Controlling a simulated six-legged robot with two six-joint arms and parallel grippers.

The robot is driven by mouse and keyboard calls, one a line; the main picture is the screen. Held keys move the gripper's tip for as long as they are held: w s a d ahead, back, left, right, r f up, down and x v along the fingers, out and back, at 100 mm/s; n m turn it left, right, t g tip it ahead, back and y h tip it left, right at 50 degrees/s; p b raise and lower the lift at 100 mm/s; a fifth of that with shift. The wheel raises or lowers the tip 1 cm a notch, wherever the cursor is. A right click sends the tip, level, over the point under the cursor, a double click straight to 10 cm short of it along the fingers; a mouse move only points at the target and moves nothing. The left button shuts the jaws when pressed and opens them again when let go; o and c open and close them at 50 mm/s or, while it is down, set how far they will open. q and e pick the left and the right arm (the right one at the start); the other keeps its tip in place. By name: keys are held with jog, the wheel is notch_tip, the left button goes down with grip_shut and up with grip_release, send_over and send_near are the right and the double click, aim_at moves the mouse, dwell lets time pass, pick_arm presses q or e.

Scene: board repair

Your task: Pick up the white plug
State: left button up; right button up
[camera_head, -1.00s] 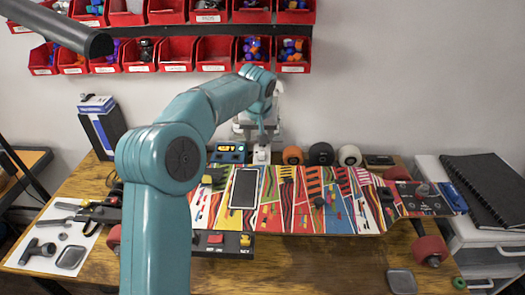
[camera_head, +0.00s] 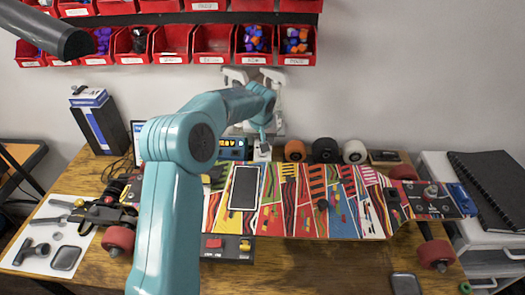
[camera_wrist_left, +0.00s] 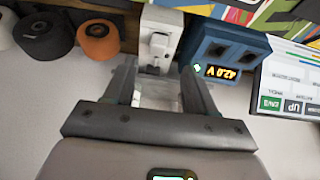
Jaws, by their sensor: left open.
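The white plug (camera_head: 262,151) stands at the back of the wooden bench, just right of a blue charger box (camera_head: 233,150). In the left wrist view the white plug (camera_wrist_left: 160,38) is upper middle, beside the blue charger box (camera_wrist_left: 222,48) with its lit display. My left gripper (camera_wrist_left: 160,82) is open and empty. Its two fingertips flank the near end of the plug in that picture; whether they reach around it I cannot tell. In the head view my left gripper (camera_head: 262,130) is just above the plug, partly hidden by its own arm. My right gripper is out of view.
A colourful skateboard deck (camera_head: 345,205) lies along the bench in front. Orange (camera_head: 295,150), black (camera_head: 325,150) and white (camera_head: 354,151) wheels stand right of the plug. Red bins (camera_head: 212,42) hang on the wall above. A dark box (camera_head: 98,125) stands at the back left.

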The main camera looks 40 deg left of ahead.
pick_arm(q)
jog(key=p+x, duration=0.1)
jog(key=x, duration=0.5)
jog(key=shift+w+f, duration=0.15)
jog(key=shift+f, duration=0.1)
jog(key=shift+d+r, duration=0.1)
jog(key=shift+d, duration=0.05)
grip_shut()
notch_tip(320, 180, up, 10)
dwell(0.3)
